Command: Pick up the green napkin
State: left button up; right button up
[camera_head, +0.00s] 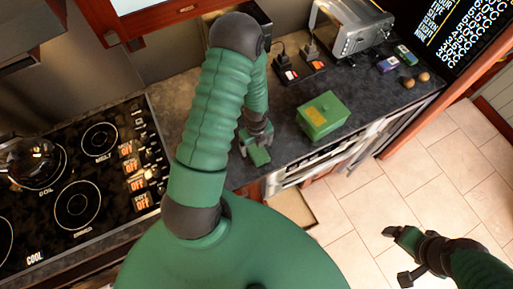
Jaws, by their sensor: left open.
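My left gripper (255,150) is open and points down at the counter's front edge, left of a green box (323,115). Its green finger shows at the end, and I cannot tell whether it touches the counter. No green napkin can be made out clearly; the box is the main green object on the counter, and a napkin may be hidden by my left arm or gripper. My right gripper (394,257) is open and empty over the tiled floor at the lower right, well away from the counter.
A stove (80,170) with a glass kettle (32,162) is at the left. A silver toaster oven (351,27), small packets and two brown round items (416,80) stand at the back right of the dark counter (370,95). An open drawer (296,207) shows below the counter.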

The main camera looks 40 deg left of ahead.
pick_arm(q)
jog(key=shift+f, duration=0.5)
jog(key=shift+w+f, duration=0.1)
jog(key=shift+f, duration=0.05)
jog(key=c, duration=1.6)
jog(key=shift+r+b, duration=0.35)
jog(key=shift+r, duration=0.2)
notch_tip(320, 180, up, 2)
jog(key=shift+r+b, duration=0.1)
jog(key=shift+b, duration=0.35)
jog(key=s+d+b, duration=0.1)
jog(key=s+d, duration=0.1)
jog(key=s+d+b, duration=0.1)
jog(key=s+d, duration=0.1)
jog(key=s, duration=0.1)
jog(key=s+d+r+b, duration=0.1)
jog(key=s+d, duration=0.2)
jog(key=shift+d+b, duration=0.1)
jog(key=shift+b, duration=0.25)
jog(key=shift+s+d+r+p, duration=0.2)
jog(key=shift+s+d+p, duration=0.8)
jog(key=shift+p, duration=1.45)
jog(key=shift+s+d+r+p, duration=0.2)
jog(key=shift+s+d+p, duration=0.75)
jog(key=shift+p, duration=1.5)
